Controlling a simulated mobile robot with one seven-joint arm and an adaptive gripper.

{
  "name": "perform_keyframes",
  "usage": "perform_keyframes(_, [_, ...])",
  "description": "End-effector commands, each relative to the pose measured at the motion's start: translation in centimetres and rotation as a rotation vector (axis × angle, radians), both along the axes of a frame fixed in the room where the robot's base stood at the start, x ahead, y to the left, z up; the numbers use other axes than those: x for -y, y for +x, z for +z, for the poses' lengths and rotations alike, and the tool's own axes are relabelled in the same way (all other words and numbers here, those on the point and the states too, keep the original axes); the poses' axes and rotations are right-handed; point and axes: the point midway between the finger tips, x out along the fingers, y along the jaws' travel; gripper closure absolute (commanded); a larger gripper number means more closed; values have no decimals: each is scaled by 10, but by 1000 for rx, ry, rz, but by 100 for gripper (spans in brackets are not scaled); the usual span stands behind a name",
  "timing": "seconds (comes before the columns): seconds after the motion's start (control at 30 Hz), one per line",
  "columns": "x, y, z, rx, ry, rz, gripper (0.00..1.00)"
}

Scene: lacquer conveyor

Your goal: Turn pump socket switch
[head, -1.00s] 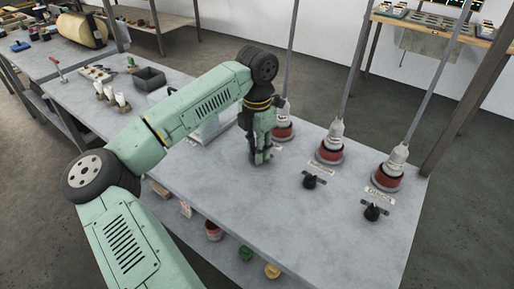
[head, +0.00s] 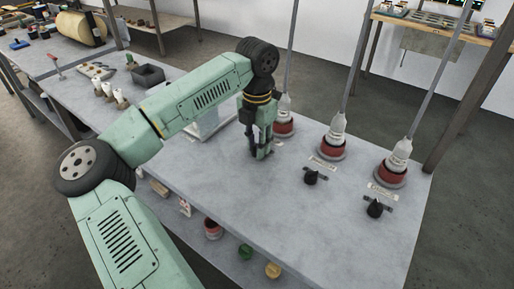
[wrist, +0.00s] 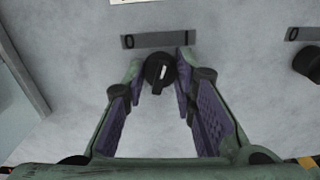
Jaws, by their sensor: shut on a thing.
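The switch is a black round knob (wrist: 157,84) with a white pointer line, in the wrist view just below a grey plate (wrist: 158,40) marked 0 on the left and I on the right. Its pointer stands near upright, tilted slightly right, between the two marks. My gripper (wrist: 160,66) is shut on the knob, one finger on each side. In the head view my gripper (head: 262,153) points straight down at the table and hides this knob. Behind it stands a red socket (head: 284,128) with a grey plug in it. The label above the plate is cut off in the wrist view.
Two more black knobs (head: 311,177) (head: 375,208) stand to the right, each before a red socket (head: 332,148) (head: 391,173) with a plug and upright grey pole. A neighbouring knob (wrist: 308,62) shows at the wrist view's right edge. The table front (head: 310,235) is clear.

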Motion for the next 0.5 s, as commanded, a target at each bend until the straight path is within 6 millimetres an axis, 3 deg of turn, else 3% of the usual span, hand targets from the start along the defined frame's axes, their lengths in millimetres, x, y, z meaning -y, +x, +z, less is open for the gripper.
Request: perform_keyframes(0.5, [0,0,-3,4,1,479,100])
